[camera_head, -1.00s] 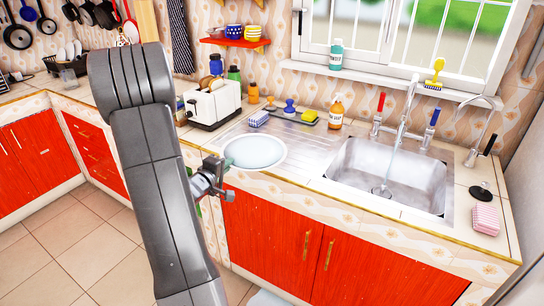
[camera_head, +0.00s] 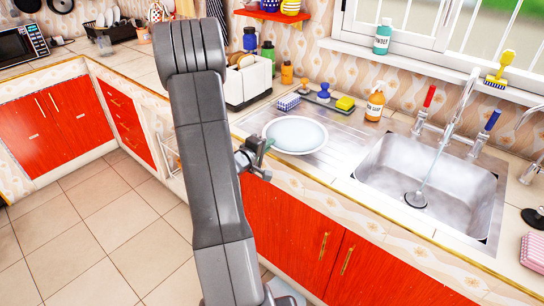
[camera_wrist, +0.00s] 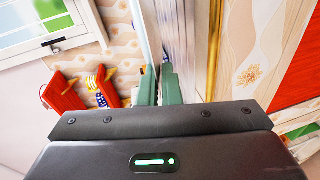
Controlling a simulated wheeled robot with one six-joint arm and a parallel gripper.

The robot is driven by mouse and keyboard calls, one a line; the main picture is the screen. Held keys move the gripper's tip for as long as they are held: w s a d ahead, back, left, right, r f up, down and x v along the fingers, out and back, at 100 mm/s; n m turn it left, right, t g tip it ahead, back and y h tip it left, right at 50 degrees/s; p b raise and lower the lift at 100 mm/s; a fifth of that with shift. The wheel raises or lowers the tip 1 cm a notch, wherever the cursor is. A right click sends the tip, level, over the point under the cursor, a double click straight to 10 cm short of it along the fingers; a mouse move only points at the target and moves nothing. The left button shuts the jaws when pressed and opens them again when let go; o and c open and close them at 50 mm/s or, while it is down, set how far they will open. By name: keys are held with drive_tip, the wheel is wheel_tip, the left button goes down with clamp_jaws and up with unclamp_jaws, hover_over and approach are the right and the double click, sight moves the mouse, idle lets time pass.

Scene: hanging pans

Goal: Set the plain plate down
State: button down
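The plain plate (camera_head: 296,135) is white and round with a pale blue-grey middle. It lies nearly flat over the drainboard (camera_head: 333,160), left of the sink basin. I cannot tell whether it touches the board. My gripper (camera_head: 266,144) is at the plate's near left edge, its fingers closed on the rim. In the wrist view the green fingers (camera_wrist: 160,85) stand close together, with a pale edge-on strip of the plate (camera_wrist: 142,32) running up from them. The exact contact is hard to see.
The sink basin (camera_head: 430,180) is right of the drainboard. Behind the plate are a blue-and-white sponge (camera_head: 289,102), a yellow sponge (camera_head: 345,103) and an orange soap bottle (camera_head: 375,103). A toaster (camera_head: 248,85) stands at the back left. The drainboard right of the plate is clear.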

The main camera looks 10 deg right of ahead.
drive_tip(key=shift+f, duration=2.4)
drive_tip(key=shift+f, duration=0.1)
drive_tip(key=c, duration=1.6)
unclamp_jaws()
drive_tip(key=shift+f, duration=0.1)
drive_tip(key=b+v, duration=0.1)
drive_tip(key=v, duration=1.1)
